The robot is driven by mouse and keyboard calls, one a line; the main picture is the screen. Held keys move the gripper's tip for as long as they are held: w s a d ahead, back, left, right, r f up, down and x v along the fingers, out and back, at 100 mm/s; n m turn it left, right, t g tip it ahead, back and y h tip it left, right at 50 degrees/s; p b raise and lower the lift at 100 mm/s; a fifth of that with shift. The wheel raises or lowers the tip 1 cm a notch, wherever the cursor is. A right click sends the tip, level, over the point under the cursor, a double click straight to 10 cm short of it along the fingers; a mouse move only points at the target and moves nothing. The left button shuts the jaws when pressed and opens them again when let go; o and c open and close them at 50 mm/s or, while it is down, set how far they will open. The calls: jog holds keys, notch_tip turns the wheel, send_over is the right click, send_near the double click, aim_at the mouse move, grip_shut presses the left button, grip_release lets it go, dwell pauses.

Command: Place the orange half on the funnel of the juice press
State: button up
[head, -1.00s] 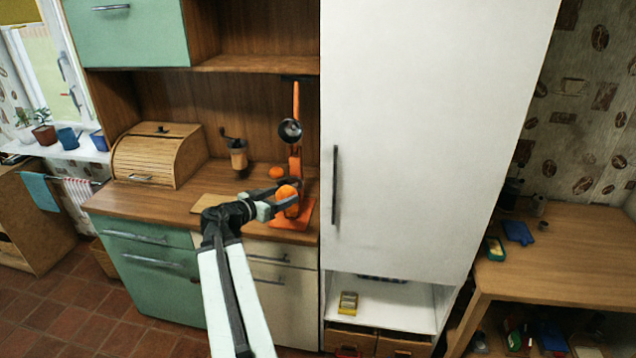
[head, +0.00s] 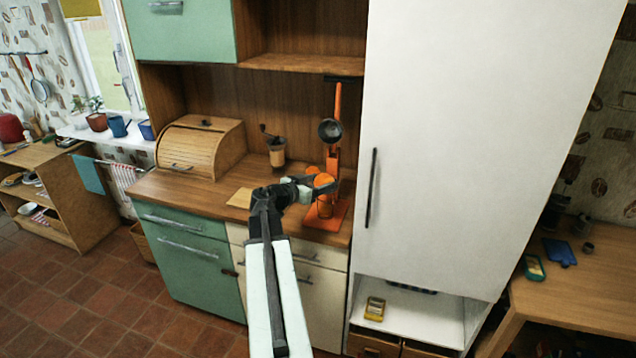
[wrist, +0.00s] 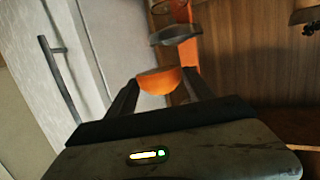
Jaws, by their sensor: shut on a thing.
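My gripper (head: 326,183) is shut on the orange half (wrist: 160,81), which sits between its two fingers with its rounded side down in the wrist view. The orange half also shows in the head view (head: 323,180). The juice press (head: 333,160) is orange, with a tall lever and a grey cup (head: 330,130) high on its column; the cup also shows in the wrist view (wrist: 176,36), beyond and above the orange half. My gripper is in front of the press, above its base (head: 338,222). The funnel is largely hidden behind my gripper; I cannot tell whether the fruit touches it.
The tall white cabinet (head: 460,140) stands close on the right of the press. A coffee grinder (head: 277,152), a cutting board (head: 240,198) and a wooden bread box (head: 200,148) are to the left on the counter.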

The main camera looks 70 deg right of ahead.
aim_at(322, 174)
jog(key=d, duration=0.2)
jog(key=w+d, duration=0.1)
jog(key=d, duration=0.3)
jog(key=shift+w+f, duration=0.25)
jog(key=shift+f, duration=0.05)
jog(key=f+b, duration=0.2)
jog(key=d+f+b, duration=0.1)
jog(key=f+b, duration=0.1)
jog(key=shift+s, duration=0.15)
jog(key=shift+w+a+r, duration=0.15)
jog(key=shift+w+r, duration=0.05)
jog(key=shift+w, duration=0.1)
jog(key=shift+f, duration=0.15)
jog(key=o, duration=1.4)
